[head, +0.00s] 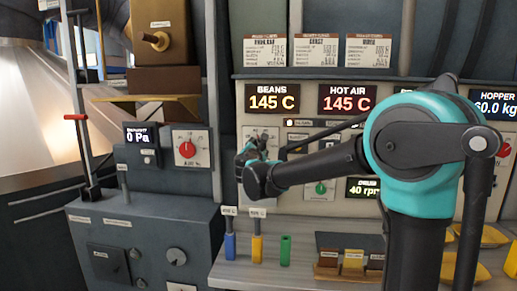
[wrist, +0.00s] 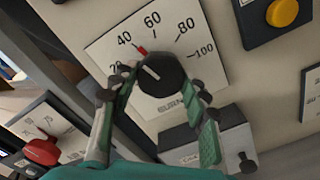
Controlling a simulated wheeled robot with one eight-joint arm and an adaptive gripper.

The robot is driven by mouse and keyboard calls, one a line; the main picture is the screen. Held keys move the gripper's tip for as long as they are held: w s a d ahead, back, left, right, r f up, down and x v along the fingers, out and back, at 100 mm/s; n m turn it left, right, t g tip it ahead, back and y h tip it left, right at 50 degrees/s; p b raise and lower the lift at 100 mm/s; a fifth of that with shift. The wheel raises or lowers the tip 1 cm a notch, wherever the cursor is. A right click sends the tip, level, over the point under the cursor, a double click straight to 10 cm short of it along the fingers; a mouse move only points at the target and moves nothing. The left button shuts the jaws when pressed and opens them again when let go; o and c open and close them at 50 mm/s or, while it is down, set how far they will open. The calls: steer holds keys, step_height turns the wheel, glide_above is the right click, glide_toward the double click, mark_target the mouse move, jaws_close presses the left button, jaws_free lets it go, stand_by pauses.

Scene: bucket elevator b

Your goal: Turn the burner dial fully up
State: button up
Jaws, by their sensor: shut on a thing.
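The burner dial is a round black knob (wrist: 160,78) on a white scale plate (wrist: 112,42) marked 20 to 100 in the wrist view. A red mark at the knob's edge stands between 40 and 60. My gripper (wrist: 158,86) has its fingers on both sides of the knob and is shut on it. In the head view, my gripper (head: 250,165) is at the panel below the BEANS display (head: 272,96), which reads 145 C. The knob is hidden there behind my gripper and arm.
In the wrist view, a yellow button (wrist: 283,13) is at upper right, and a grey box (wrist: 222,137) sits below the dial. In the head view, blue (head: 229,246), yellow (head: 257,249) and green (head: 285,250) upright pieces stand on the ledge below my gripper.

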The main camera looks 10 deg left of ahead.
steer(key=m, duration=1.8)
steer(key=shift+r, duration=0.15)
steer(key=m, duration=0.5)
steer(key=shift+d+m, duration=0.1)
steer(key=shift+m, duration=0.2)
steer(key=o, duration=1.1)
steer(key=shift+o, duration=0.2)
